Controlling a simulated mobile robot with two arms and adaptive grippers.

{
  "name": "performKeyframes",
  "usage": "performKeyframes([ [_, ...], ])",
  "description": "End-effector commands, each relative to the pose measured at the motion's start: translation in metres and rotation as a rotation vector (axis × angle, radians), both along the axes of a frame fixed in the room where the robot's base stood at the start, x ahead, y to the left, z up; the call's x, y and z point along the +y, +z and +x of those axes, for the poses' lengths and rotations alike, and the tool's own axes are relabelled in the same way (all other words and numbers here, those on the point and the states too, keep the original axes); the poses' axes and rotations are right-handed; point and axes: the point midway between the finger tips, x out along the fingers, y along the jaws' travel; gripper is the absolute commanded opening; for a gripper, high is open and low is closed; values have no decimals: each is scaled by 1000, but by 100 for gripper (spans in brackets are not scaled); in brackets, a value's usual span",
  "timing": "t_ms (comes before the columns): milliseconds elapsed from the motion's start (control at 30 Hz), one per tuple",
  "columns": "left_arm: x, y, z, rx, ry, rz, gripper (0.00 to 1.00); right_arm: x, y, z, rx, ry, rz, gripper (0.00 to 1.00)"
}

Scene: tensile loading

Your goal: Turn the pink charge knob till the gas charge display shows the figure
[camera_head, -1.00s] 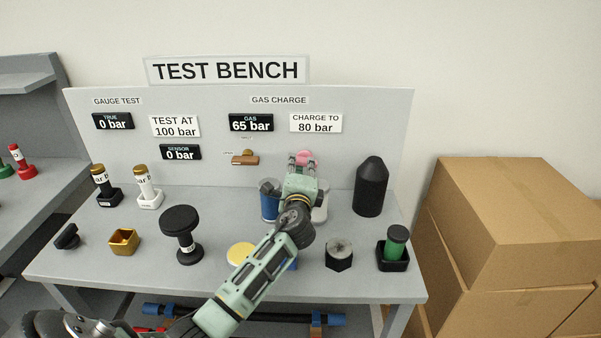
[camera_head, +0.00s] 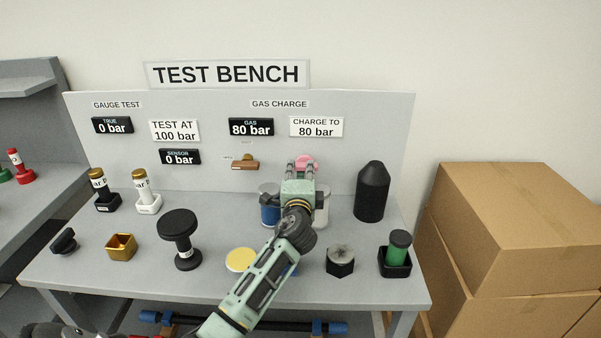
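The pink charge knob (camera_head: 306,160) sits on the upright panel at the back of the test bench. My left gripper (camera_head: 301,168) reaches up to it, with its fingers at the two sides of the knob's lower part. The fingers look closed around the knob, though the contact itself is small in view. The gas charge display (camera_head: 251,127) reads 80 bar. The sign beside it (camera_head: 316,127) says "CHARGE TO 80 bar". My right gripper is not in view.
A brown valve lever (camera_head: 245,165) is left of the knob. A blue cylinder (camera_head: 269,208) and a pale one stand beside my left wrist. A black bottle-shaped part (camera_head: 371,192) stands to the right. Several gauges and fittings cover the bench top (camera_head: 90,272). Cardboard boxes (camera_head: 520,220) are at right.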

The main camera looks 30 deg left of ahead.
Motion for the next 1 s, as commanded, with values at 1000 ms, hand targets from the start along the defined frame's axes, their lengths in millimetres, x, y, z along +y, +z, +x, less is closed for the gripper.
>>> performKeyframes([
  [1000,-49,-1,-79,1,-2,-1,33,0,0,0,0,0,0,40],
])
